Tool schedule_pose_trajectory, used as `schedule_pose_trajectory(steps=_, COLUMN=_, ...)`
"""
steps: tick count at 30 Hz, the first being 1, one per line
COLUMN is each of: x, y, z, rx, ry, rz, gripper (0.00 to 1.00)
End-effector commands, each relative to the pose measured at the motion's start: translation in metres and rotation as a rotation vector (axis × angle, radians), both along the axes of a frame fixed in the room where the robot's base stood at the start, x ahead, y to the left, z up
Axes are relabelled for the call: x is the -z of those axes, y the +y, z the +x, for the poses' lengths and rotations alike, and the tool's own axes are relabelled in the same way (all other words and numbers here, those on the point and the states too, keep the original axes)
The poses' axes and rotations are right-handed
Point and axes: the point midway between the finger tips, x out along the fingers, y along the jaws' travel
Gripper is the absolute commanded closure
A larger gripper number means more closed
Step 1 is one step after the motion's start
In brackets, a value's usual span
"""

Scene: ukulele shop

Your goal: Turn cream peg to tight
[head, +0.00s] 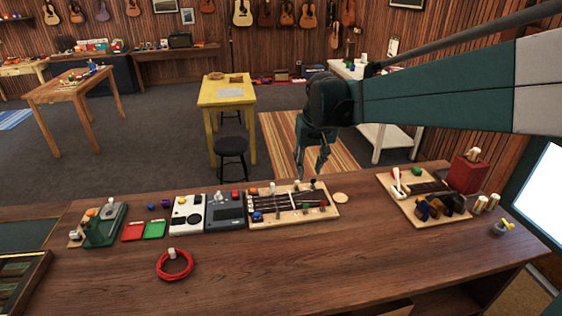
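The wooden board (262,221) with strings and several coloured pegs lies on the brown workbench. A pale, cream-looking peg (298,186) stands near the board's back edge, just below my gripper. Another pale peg (272,187) stands to its left, and I cannot tell for sure which one is the cream peg. A blue peg (257,217) and an orange peg (253,191) are on the board's left side. My gripper (310,174) points down above the board's back edge, with its fingers apart and nothing seen between them. Contact with the peg is too small to tell.
Left of the board stand a dark grey box (226,214), a white box (187,215) and red and green trays (143,231). A red coil (174,266) lies in front. A second wooden board (403,207) is at the right. The front middle of the bench is clear.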

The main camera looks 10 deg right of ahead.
Motion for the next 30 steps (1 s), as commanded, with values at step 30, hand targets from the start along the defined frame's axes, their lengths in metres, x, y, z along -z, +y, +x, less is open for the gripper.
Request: schedule_pose_trajectory(steps=30, x=0.079, y=-0.014, z=0.166, rx=0.000, ry=0.187, rz=0.003, gripper=0.70)
